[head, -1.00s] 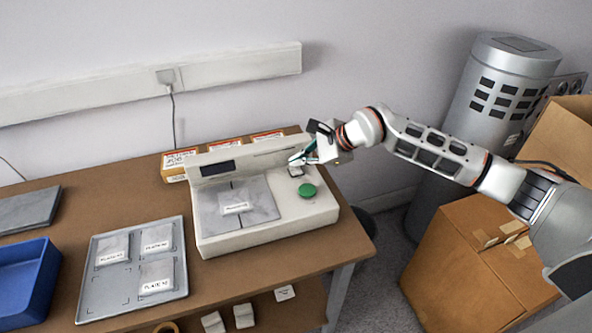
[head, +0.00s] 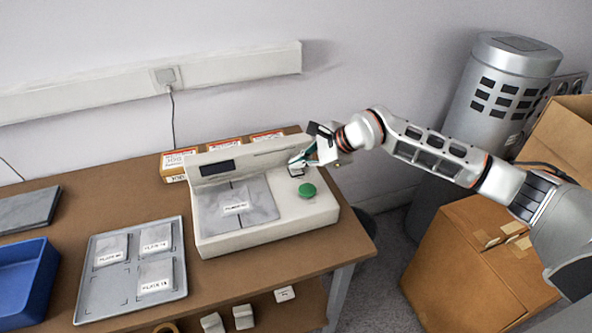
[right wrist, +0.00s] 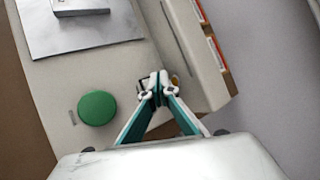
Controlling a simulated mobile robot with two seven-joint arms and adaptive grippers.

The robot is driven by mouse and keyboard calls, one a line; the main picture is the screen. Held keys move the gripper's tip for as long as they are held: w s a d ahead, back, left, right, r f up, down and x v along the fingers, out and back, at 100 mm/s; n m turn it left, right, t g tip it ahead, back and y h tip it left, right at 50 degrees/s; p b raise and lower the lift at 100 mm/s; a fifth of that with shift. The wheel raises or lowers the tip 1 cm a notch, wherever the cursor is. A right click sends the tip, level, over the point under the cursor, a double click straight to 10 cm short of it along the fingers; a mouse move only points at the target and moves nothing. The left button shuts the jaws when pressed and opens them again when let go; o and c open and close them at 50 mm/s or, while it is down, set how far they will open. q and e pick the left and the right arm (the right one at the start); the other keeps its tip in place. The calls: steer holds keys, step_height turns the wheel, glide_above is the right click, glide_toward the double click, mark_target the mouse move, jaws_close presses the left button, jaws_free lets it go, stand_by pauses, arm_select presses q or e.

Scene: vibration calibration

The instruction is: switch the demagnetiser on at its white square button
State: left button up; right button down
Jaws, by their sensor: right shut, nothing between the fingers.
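The demagnetiser (head: 236,239) is a cream machine on the bench, with a grey plate bed (head: 262,203) and a labelled block (head: 235,200) on it. A green round button (head: 307,190) stands at its right; it also shows in the right wrist view (right wrist: 97,108). The white square button (head: 296,172) is behind the green one, in a dark surround, partly covered by my fingers. My right gripper (head: 298,163) is shut and empty, its tips over that button. In the right wrist view the tips (right wrist: 155,82) hide most of it; contact cannot be told. My left gripper is out of view.
Red-and-white labelled boxes (head: 178,160) stand behind the machine. A grey tray (head: 110,305) with labelled plates and a blue bin (head: 22,285) are at the left. Cardboard boxes (head: 470,270) and a silver cylinder (head: 505,85) stand right of the bench.

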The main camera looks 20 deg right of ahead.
mark_target(298, 171)
steer(key=shift+f, duration=0.45)
stand_by(0.6)
steer(key=shift+r, duration=0.85)
steer(key=shift+r+p, duration=1.75)
steer(key=shift+r, duration=0.8)
